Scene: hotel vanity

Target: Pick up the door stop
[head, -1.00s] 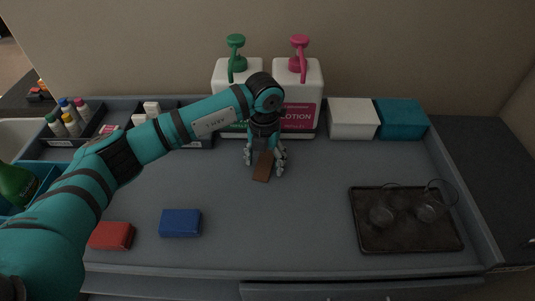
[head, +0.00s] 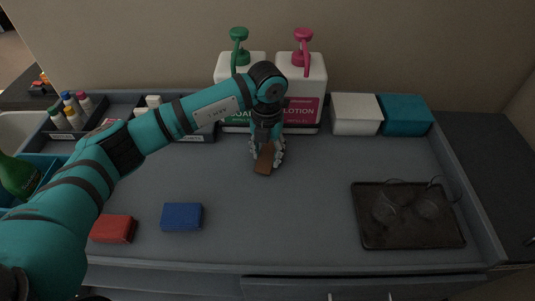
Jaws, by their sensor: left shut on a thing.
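The door stop (head: 264,161) is a small brown wedge-like block on the grey counter, in front of the two pump bottles. My left gripper (head: 267,156) comes down over it from above, with its fingers shut on the block's two sides. The near end of the block sticks out toward me between the fingers. Its far end is hidden under the gripper. I cannot tell whether it is clear of the counter. My right gripper is not in the head view.
Soap (head: 238,69) and lotion (head: 304,92) bottles stand close behind the gripper. White (head: 356,114) and teal (head: 404,115) boxes stand at the back right. A dark tray (head: 408,239) holds glasses at the right. Red (head: 114,229) and blue (head: 182,217) blocks lie at the front left. The counter's middle is clear.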

